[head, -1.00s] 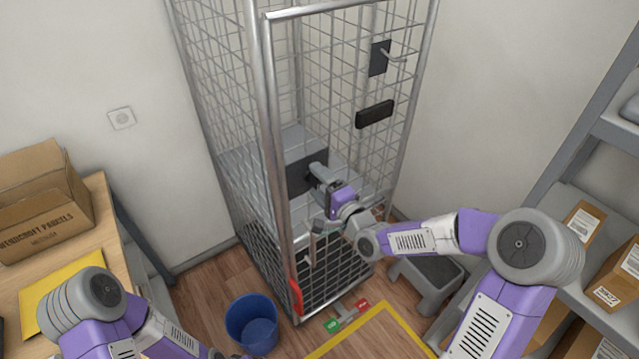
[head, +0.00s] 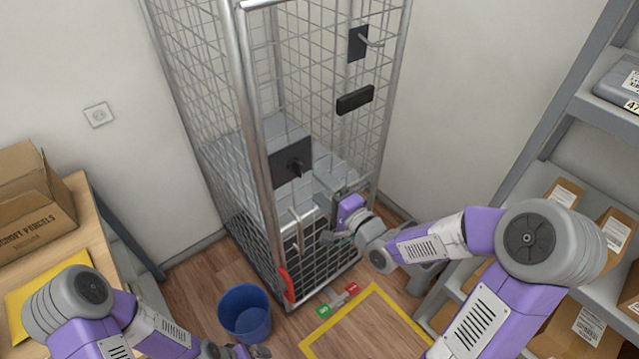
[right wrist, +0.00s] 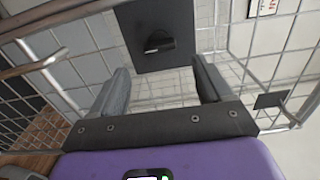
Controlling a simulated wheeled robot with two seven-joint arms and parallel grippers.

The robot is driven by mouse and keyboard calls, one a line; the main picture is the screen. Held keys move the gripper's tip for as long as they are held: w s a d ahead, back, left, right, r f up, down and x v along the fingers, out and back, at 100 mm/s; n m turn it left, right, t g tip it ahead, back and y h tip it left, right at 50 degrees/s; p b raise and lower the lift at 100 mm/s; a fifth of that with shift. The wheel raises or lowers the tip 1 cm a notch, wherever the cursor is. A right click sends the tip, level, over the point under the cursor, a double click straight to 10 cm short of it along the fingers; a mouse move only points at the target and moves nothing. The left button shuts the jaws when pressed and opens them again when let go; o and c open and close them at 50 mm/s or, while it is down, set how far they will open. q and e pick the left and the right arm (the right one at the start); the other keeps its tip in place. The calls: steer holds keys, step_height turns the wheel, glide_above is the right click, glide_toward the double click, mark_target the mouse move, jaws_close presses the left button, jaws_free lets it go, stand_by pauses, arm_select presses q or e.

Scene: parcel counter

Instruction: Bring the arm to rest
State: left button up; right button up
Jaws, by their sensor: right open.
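My right gripper (head: 326,176) is in front of the wire cage trolley (head: 262,130). In the right wrist view its two grey fingers (right wrist: 162,82) stand apart, with nothing between them. Beyond the fingertips is a black plate with a dark knob or latch (right wrist: 155,38), apart from them. In the head view this black plate (head: 290,150) is left of the gripper, on the front of the trolley. My left gripper (head: 238,351) is low at the bottom edge, partly cut off, and its jaws cannot be made out.
A blue bin (head: 245,313) stands on the floor before the trolley. A grey step stool lies partly behind my right arm. Shelves with parcels (head: 572,110) stand right; a table with a carton (head: 32,205) stands left.

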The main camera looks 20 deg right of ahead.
steer(key=s+a+f+n+g, duration=0.2)
steer(key=f+g, duration=0.1)
steer(key=f, duration=0.5)
steer(key=s+a+f+n+g+h, duration=0.1)
steer(key=s+a+f+g, duration=0.1)
steer(key=f, duration=0.5)
steer(key=s+a+f+n+g, duration=0.1)
steer(key=f+n+g, duration=0.15)
steer(key=f, duration=0.55)
steer(key=s+a+f+n+g, duration=0.2)
steer(key=s+f+n+g, duration=0.1)
steer(key=s+f, duration=0.4)
steer(key=s+a+f+n+g+h, duration=0.1)
steer(key=s+f+n+g, duration=0.2)
steer(key=s+f+g, duration=0.3)
steer(key=s+f, duration=0.1)
steer(key=s, duration=0.2)
steer(key=shift+s+a, duration=0.4)
